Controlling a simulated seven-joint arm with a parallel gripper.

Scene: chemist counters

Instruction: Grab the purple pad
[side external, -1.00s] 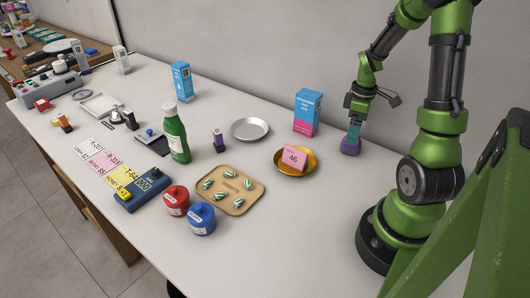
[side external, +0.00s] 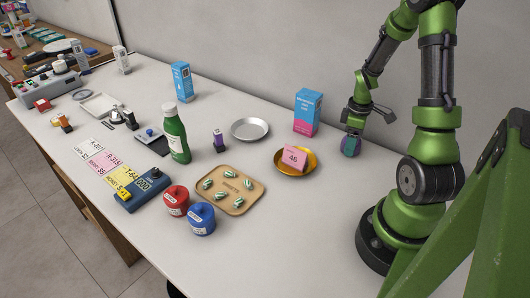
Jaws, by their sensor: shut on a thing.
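The purple pad (side external: 357,145) is a small rounded purple thing at the right of the counter, near the back wall. My gripper (side external: 350,146) points down at it with its teal fingers in front of the pad and is shut on it. The fingers hide part of the pad. I cannot tell whether the pad touches the counter or is just above it.
A gold bowl (side external: 311,168) with a pink card (side external: 294,158) stands left of my gripper. A blue and pink box (side external: 307,112) stands behind the bowl. A silver dish (side external: 249,129), wooden tray (side external: 250,204) and purple-black stamp (side external: 218,141) are further left.

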